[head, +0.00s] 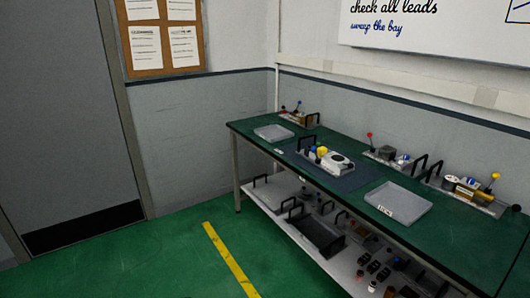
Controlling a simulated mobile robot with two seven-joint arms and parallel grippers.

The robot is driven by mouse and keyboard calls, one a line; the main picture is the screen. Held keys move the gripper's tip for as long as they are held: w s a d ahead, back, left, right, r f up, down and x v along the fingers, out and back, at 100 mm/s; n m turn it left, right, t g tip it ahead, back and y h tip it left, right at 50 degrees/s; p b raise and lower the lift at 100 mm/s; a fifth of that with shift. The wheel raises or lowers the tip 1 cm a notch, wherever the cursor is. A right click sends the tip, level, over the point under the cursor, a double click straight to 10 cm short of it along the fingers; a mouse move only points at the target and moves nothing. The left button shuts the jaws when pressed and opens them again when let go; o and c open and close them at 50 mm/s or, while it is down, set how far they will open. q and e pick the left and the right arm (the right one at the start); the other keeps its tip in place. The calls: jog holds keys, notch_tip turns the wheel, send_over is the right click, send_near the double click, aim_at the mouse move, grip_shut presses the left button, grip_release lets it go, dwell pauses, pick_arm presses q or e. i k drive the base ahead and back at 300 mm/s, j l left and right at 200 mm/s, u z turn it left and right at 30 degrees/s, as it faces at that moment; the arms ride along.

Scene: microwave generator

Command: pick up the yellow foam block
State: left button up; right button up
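A small yellow thing (322,152) sits on the light-coloured unit in the middle of the green-topped workbench (260,138). At this distance I cannot tell whether it is the foam block. A yellowish block-like piece (466,189) also lies in the caddy at the right end of the bench, and its kind is unclear too. Neither of my grippers is in view.
Grey trays stand on the bench at left (273,131) and right (398,203). Caddies with handles (386,157) line the back. The lower shelf (262,197) holds bins and several small parts. The green floor with a yellow line (228,258) is clear before the bench.

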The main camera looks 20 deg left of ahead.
aim_at(322, 150)
jog(key=u, duration=0.3)
jog(key=i+j, duration=0.2)
jog(key=i, duration=0.2)
jog(key=i+j, duration=0.25)
jog(key=i, duration=0.15)
jog(key=i+j+u, duration=0.1)
jog(key=i, duration=0.3)
jog(key=i+j, duration=0.25)
jog(key=i, duration=0.15)
